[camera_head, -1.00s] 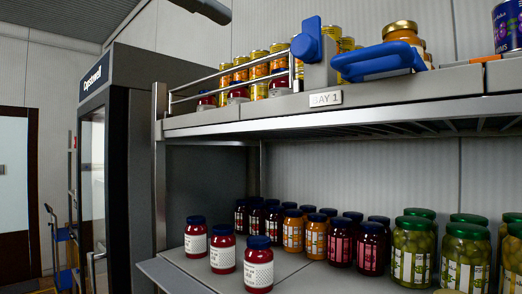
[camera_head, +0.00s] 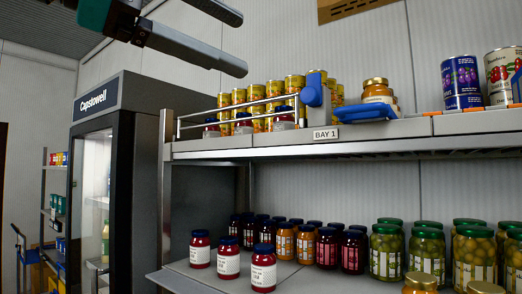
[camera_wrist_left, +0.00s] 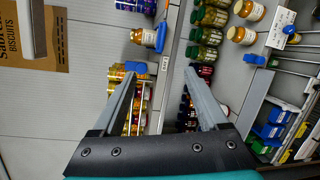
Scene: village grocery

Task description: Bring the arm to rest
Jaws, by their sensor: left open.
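My left gripper (camera_head: 238,42) comes in from the upper left of the head view, high above the upper shelf. Its two dark fingers are spread with nothing between them. In the left wrist view the open fingers (camera_wrist_left: 160,75) reach out with shelf goods well beyond them. My right gripper is in neither current view.
The upper shelf (camera_head: 210,144) has a wire rail, yellow cans (camera_head: 274,92), a blue handled piece (camera_head: 368,112) and a small jar (camera_head: 376,88). A tall cabinet (camera_head: 100,180) is at left.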

